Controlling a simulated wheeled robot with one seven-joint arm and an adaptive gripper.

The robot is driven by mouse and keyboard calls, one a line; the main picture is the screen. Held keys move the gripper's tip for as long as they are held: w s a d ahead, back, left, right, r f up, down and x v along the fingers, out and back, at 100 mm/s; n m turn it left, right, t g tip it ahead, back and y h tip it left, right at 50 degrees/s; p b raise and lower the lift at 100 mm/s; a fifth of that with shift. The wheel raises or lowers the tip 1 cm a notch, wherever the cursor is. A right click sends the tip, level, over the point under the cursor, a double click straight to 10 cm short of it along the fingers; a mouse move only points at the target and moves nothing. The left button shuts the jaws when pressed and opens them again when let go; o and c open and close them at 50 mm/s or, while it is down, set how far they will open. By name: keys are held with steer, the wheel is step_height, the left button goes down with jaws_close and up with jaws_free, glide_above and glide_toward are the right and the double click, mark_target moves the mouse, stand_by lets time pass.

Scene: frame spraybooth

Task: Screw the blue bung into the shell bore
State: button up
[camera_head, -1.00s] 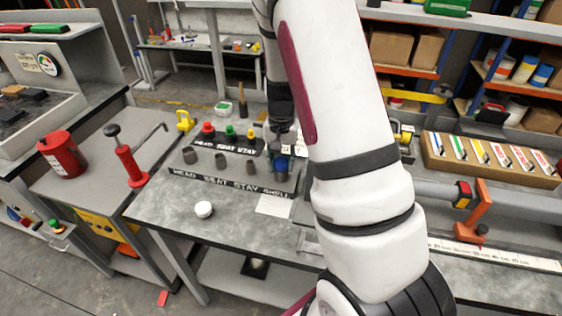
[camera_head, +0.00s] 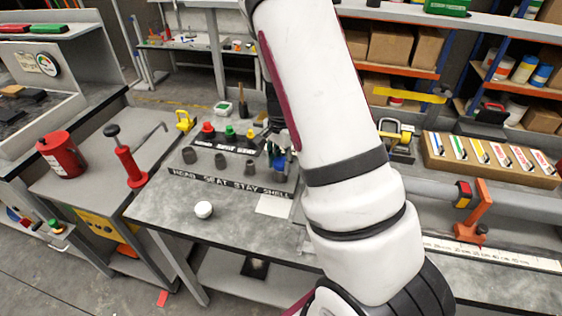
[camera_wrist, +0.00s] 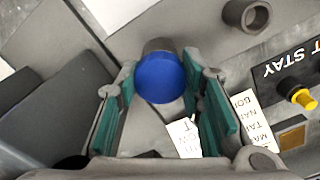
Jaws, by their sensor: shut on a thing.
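The blue bung (camera_wrist: 160,79) is between the green pads of my gripper (camera_wrist: 160,72), its round blue face towards the wrist camera. My gripper is shut on it. A grey sleeve, the shell bore (camera_wrist: 158,45), shows just behind the bung in line with it. The bung covers the bore's mouth, so I cannot tell how deep it sits. In the head view my gripper (camera_head: 277,150) is over the right end of the fixture, at the SHELL label, with the bung (camera_head: 279,162) low between its fingers.
The fixture (camera_head: 228,183) has other grey sleeves in a row to the left. Red, green and yellow bungs (camera_head: 208,128) stand behind them. A white round knob (camera_head: 204,209) and a paper sheet (camera_head: 274,206) lie in front. An orange stand (camera_head: 478,215) is at right.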

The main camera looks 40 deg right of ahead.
steer(key=m, duration=0.4)
steer(key=shift+m, duration=0.3)
steer(key=m, duration=0.4)
steer(key=shift+m, duration=0.3)
steer(key=o, duration=0.8)
